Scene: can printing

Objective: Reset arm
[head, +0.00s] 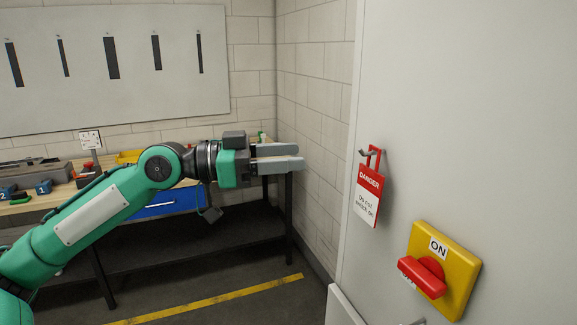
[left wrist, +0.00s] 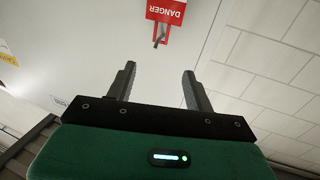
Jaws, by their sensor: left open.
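My left arm, green with dark joints, reaches in from the left in the head view. Its left gripper (head: 301,157) points right, with its two grey fingers apart and nothing between them. In the left wrist view the left gripper (left wrist: 160,80) shows both fingers spread and empty. A red and white danger tag (head: 368,196) hangs from a hook on the pale panel, to the right of the fingertips and apart from them. It also shows upside down in the left wrist view (left wrist: 166,11). My right gripper is out of view.
A yellow switch plate (head: 462,268) with a red rotary handle (head: 423,277) is on the pale panel (head: 480,120) at the right. A workbench with a blue drawer (head: 168,204) stands behind my arm. A yellow line (head: 210,303) crosses the floor.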

